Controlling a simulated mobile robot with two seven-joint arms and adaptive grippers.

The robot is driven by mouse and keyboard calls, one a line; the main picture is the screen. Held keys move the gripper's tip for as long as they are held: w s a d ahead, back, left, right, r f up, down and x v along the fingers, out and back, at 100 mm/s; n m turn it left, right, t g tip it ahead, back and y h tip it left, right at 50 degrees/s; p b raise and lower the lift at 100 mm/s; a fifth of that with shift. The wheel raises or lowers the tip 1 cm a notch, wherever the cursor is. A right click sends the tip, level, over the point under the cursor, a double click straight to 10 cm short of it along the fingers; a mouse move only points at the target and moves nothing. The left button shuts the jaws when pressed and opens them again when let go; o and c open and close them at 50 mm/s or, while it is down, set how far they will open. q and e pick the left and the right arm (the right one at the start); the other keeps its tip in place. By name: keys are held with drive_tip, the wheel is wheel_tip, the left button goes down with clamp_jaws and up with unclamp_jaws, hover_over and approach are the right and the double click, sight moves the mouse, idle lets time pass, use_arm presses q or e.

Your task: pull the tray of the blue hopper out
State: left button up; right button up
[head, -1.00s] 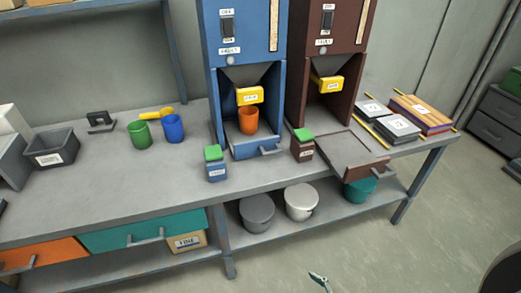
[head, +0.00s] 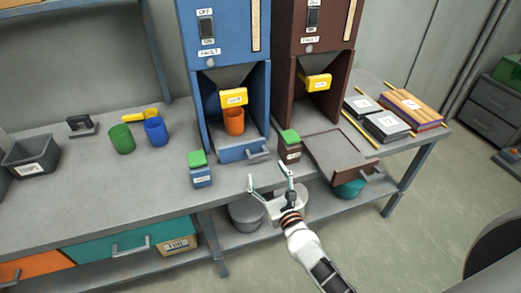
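The blue hopper (head: 214,63) stands at the back of the bench. Its blue tray (head: 233,148) sits at the foot of its bay, with a grey handle (head: 259,153) on the front. An orange cup (head: 234,121) stands in the bay under the yellow spout (head: 233,98). My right gripper (head: 269,184) is open and empty, in front of the bench edge, below and a little right of the tray handle, apart from it. My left gripper is not in view.
The brown hopper (head: 313,61) stands to the right, its tray (head: 343,152) pulled out. A blue box with green lid (head: 200,170) and a brown one (head: 289,147) flank the blue tray's front. Green (head: 121,139) and blue (head: 155,130) cups stand left.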

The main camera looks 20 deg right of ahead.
sight(259, 156)
drive_tip(key=shift+w+d+r+m, duration=0.1)
drive_tip(key=shift+w+d+m, duration=0.05)
drive_tip(key=shift+w+m, duration=0.35)
drive_tip(key=shift+w+d+r+m, duration=0.1)
drive_tip(key=shift+w+m, duration=0.3)
drive_tip(key=shift+m, duration=0.2)
drive_tip(key=shift+w+r, duration=0.1)
drive_tip(key=shift+w, duration=0.25)
drive_tip(key=w, duration=0.6)
drive_tip(key=shift+w+a, duration=0.15)
drive_tip(key=shift+w, duration=0.2)
drive_tip(key=shift+s, duration=0.1)
drive_tip(key=c, duration=1.6)
